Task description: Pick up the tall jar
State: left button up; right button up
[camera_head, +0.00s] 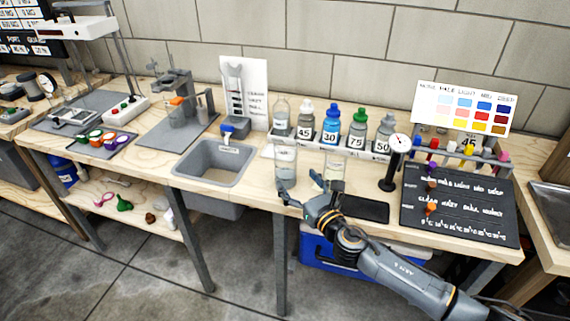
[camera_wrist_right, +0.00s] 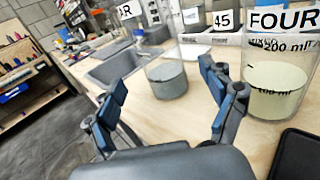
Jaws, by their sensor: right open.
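A tall clear jar (camera_head: 286,172) with grey contents stands upright near the front edge of the bench, right of the sink. In the right wrist view its grey-filled lower part (camera_wrist_right: 167,80) shows between and beyond my fingertips, and its top is cut off. My right gripper (camera_head: 311,200) is open and empty, just right of and in front of the jar. In the wrist view its two fingers (camera_wrist_right: 166,88) are spread, apart from the jar. A second clear jar with pale yellow contents (camera_wrist_right: 275,92) stands to the right; in the head view (camera_head: 335,172) my gripper partly covers it.
A rack of numbered bottles (camera_head: 330,130) stands behind the jars. The grey sink (camera_head: 215,165) is to the left. Bare wood lies around the jar's base.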

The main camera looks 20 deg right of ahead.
aim_at(291, 170)
jog(key=shift+w+a+r, duration=0.1)
jog(key=shift+w+r, duration=0.15)
jog(key=shift+w, duration=0.4)
jog(key=w, duration=0.3)
jog(key=shift+w+a, duration=0.35)
jog(key=shift+w, duration=0.2)
jog(key=shift+c, duration=0.6)
jog(key=c, duration=1.3)
pick_arm(q)
jog(key=w, duration=0.3)
jog(key=shift+a+r, duration=0.1)
jog(key=shift+r, duration=0.2)
pick_arm(e)
jog(key=shift+r, duration=0.1)
